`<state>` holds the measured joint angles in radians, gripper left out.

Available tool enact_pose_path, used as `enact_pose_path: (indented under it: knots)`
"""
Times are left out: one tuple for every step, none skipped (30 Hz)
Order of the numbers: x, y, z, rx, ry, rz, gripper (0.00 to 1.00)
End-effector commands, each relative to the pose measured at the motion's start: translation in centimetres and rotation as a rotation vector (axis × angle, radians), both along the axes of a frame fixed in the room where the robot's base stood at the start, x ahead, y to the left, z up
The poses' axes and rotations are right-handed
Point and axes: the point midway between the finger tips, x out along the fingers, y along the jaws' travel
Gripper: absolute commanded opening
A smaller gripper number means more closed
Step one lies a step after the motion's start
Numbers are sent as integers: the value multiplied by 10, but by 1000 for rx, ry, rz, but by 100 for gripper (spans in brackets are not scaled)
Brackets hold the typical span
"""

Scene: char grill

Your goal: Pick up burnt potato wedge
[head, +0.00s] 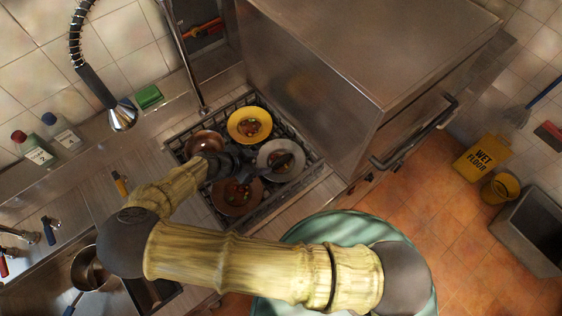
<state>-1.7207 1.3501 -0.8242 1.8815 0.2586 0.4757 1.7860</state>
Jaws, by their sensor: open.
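I cannot make out a burnt potato wedge for certain; the food pieces are too small to tell apart. A grey plate (270,149) with dark bits on it lies at the right of a black rack. My gripper (268,168) is open, over or beside the left part of this plate, and partly hides it. I cannot tell its height above the plate. A yellow plate (233,120) with mixed food lies behind it. A brown plate (236,208) with food lies in front, partly behind my arm. A copper-coloured dish (201,137) sits at the left.
The rack (257,210) is set in a steel counter. A tall steel appliance (310,95) stands close on the right. A tap hose with a spray head (122,116) hangs at the left. Bottles (60,132) and a green sponge (149,96) lie along the wall.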

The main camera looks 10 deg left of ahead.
Motion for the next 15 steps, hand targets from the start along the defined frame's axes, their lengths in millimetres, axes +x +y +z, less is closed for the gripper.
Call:
enact_pose_path:
  knots:
    - [5, -5, -9, -2, 1, -2, 55]
    - [8, -8, -13, -2, 1, -2, 55]
    - [12, -11, -18, -2, 0, -3, 55]
    - [15, -14, -21, -1, 0, -2, 55]
    - [17, -16, -25, -2, 0, -3, 55]
    - [20, -19, -29, -2, 0, -3, 55]
    - [22, -21, -32, -1, 0, -2, 55]
    - [24, -22, -34, 0, 0, -1, 55]
    - [25, -24, -35, -1, 0, -1, 55]
    - [26, -24, -36, 0, 0, -1, 55]
    - [27, -25, -37, 1, 0, -1, 55]
    - [27, -25, -37, 1, 0, -1, 55]
    - [27, -25, -37, 1, 0, 1, 55]
    - [27, -25, -37, 1, 0, 1, 55]
    - [27, -25, -36, 1, 0, 1, 55]
